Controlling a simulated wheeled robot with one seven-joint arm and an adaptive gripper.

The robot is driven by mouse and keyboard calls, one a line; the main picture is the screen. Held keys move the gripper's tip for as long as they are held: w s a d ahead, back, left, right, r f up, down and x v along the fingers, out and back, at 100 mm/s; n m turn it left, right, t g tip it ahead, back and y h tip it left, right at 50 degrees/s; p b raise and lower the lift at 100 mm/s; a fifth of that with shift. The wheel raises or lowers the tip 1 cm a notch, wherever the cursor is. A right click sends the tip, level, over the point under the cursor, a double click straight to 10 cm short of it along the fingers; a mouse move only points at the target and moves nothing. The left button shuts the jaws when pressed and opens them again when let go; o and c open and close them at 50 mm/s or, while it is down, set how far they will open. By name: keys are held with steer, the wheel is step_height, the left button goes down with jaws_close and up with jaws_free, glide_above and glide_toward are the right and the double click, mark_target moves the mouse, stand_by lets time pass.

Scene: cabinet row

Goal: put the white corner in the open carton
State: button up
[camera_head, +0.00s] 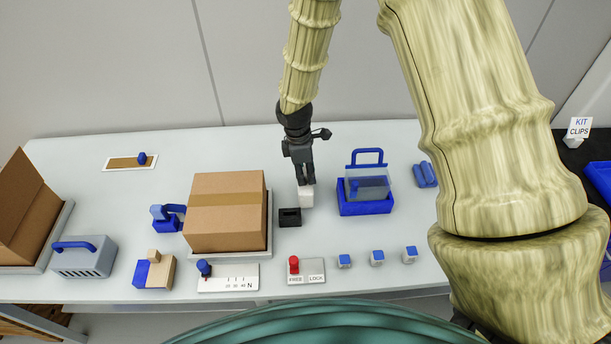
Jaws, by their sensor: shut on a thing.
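My gripper (305,180) is in the middle of the table, pointing down and shut on a small white piece (306,197), which I take to be the white corner. I cannot tell whether the piece is lifted or still touches the table. A brown carton (22,220) at the far left edge, partly out of view, has a raised slanting panel and seems to be the open one; its inside is hard to see. A second brown carton (225,212) with its top closed stands left of my gripper.
A black block (290,217) is close in front of the white piece. A blue tray (365,207) with a handled clear box is to the right. A grey handled box (84,258), wooden and blue blocks (155,271) and two slider panels (228,284) (314,270) line the front.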

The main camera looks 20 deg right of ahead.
step_height(320, 180, down, 2)
steer(key=shift+w+f, duration=0.1)
steer(key=shift+w, duration=0.05)
steer(key=shift+f, duration=0.2)
steer(key=shift+f, duration=0.1)
steer(key=o, duration=0.9)
